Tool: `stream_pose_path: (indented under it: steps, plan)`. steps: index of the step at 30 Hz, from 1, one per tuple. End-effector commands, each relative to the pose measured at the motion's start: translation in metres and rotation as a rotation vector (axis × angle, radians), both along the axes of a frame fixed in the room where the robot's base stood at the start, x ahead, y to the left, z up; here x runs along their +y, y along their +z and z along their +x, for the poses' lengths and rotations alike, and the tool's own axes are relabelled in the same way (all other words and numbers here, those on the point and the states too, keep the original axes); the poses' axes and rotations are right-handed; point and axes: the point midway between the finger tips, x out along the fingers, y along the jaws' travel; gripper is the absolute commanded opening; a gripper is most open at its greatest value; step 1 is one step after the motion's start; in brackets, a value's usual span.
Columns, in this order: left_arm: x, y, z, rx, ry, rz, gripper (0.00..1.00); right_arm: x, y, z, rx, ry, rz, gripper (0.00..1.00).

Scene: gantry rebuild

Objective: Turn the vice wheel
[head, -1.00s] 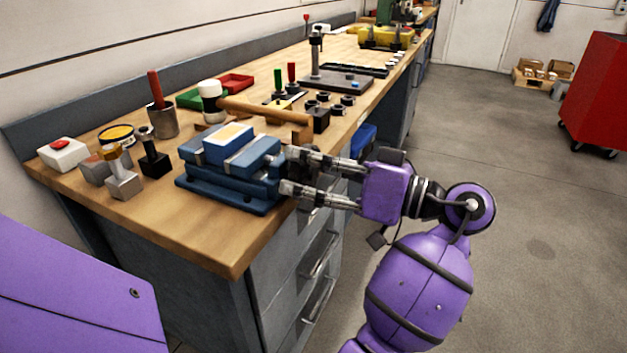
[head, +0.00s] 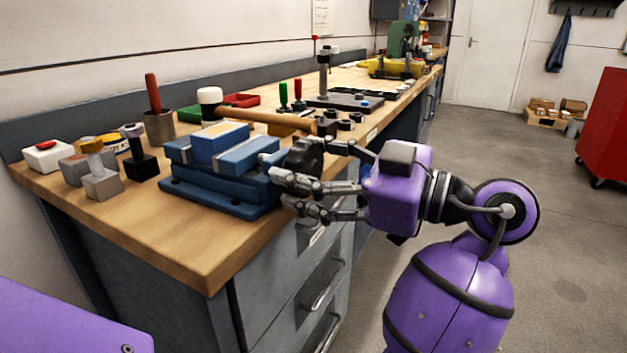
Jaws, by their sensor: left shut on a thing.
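The blue vice (head: 225,165) stands near the front edge of the wooden workbench, with a lighter block along its top. Its dark wheel (head: 303,157) is at the vice's right end, over the bench edge, partly hidden by fingers. My right gripper is not in view.
A mallet with a wooden handle (head: 262,118) lies behind the vice. Metal blocks (head: 101,182) and a red-button box (head: 46,155) stand left of it. Drawers with handles (head: 328,285) are below. The floor at right is free up to a red cabinet (head: 606,130).

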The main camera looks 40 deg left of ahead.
Motion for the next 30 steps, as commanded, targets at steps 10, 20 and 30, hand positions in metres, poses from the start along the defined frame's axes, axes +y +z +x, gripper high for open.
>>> stream_pose_path:
  steps: [10,20,30]
  plan:
    - [0.0001,0.0005,0.0003,-0.076,-0.002,0.019,0.36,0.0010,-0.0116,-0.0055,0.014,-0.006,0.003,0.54]
    - [0.0001,0.0019,0.0003,-0.080,-0.002,0.021,0.36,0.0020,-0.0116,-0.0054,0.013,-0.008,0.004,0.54]
    - [0.0000,0.0016,0.0001,-0.079,-0.001,0.021,0.80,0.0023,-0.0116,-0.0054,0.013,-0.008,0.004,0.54]
